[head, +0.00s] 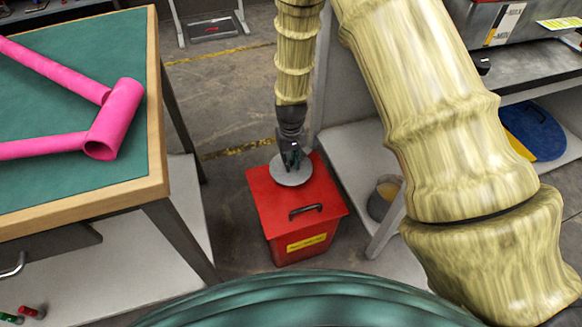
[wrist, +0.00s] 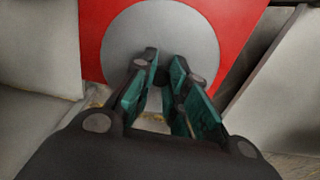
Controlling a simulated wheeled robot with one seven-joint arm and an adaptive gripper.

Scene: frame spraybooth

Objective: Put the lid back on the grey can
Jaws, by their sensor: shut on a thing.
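The lid (head: 290,178) is a round, flat grey disc over the top of a red bin. My gripper (head: 292,156) points down at the middle of the lid and is shut on it. In the wrist view the lid (wrist: 140,32) lies just beyond my fingertips (wrist: 166,62), which hide the part they grip. I cannot tell if the lid touches the bin or hangs just above it. The grey can (head: 383,199) stands open on the low shelf to the right, partly hidden, with tan stuff showing inside.
The red bin (head: 262,212) has a black handle and yellow label. A green-topped bench (head: 60,178) with a pink frame (head: 118,115) stands left. A grey upright panel (head: 350,90) rises behind the low shelf (head: 345,150). A blue disc (head: 537,133) lies further right.

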